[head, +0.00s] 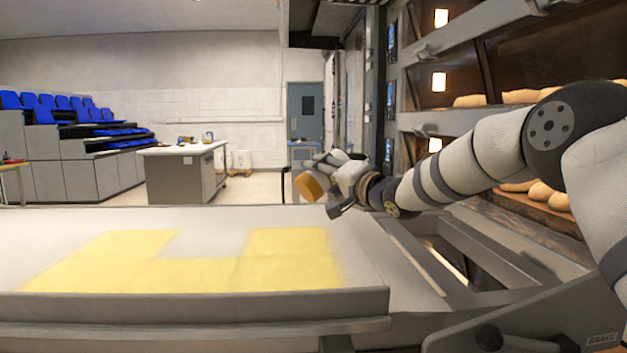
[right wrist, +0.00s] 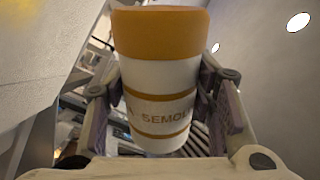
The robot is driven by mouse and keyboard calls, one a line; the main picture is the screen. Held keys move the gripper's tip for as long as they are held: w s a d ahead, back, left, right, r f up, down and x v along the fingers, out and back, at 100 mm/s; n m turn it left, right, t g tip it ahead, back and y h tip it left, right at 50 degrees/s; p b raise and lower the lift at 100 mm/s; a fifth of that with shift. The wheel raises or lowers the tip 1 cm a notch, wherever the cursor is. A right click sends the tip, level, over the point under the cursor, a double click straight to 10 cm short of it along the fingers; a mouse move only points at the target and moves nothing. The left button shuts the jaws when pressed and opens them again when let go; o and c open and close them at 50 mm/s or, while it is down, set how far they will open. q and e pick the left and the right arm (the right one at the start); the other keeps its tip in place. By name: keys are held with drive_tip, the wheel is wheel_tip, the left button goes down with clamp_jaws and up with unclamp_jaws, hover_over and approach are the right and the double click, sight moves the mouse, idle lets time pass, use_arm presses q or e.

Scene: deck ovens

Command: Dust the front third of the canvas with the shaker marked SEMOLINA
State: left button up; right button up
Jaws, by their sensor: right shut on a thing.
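The shaker (head: 311,187) is white with an orange cap and orange bands. In the right wrist view the shaker (right wrist: 160,75) shows the letters "SEMOL", the rest cut off by its curve. My right gripper (head: 337,184) is shut on it, a finger on each side, and holds it tilted above the far right part of the canvas. The pale canvas (head: 210,242) carries yellow dusting in joined patches at left, middle and right, with a bare notch at the middle back. No falling powder can be made out. My left gripper is out of view.
Deck ovens with loaves (head: 540,192) stand along the right, beside my right arm. A grey front rail (head: 200,305) edges the canvas. A work table (head: 180,150) and blue seats (head: 60,103) are far back. The space above the canvas is clear.

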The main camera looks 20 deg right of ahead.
sight(310, 172)
drive_tip(key=shift+d+r+m, duration=0.1)
drive_tip(key=shift+r+m, duration=0.1)
drive_tip(key=shift+m, duration=2.4)
drive_tip(key=m, duration=0.4)
drive_tip(key=shift+d+m+b, duration=0.1)
drive_tip(key=shift+m+b, duration=0.2)
drive_tip(key=shift+b, duration=0.1)
drive_tip(key=a+r+m, duration=0.1)
drive_tip(key=m, duration=0.2)
drive_tip(key=a+r+m, duration=0.1)
drive_tip(key=r+m, duration=0.1)
drive_tip(key=m, duration=0.2)
drive_tip(key=s+a+r+m+p, duration=0.1)
drive_tip(key=a+m, duration=0.1)
drive_tip(key=m, duration=0.1)
drive_tip(key=shift+r+m, duration=0.15)
drive_tip(key=shift+m, duration=0.25)
drive_tip(key=m, duration=0.1)
drive_tip(key=a+m, duration=0.1)
drive_tip(key=m, duration=0.1)
drive_tip(key=shift+a+r, duration=0.15)
drive_tip(key=shift+r, duration=0.15)
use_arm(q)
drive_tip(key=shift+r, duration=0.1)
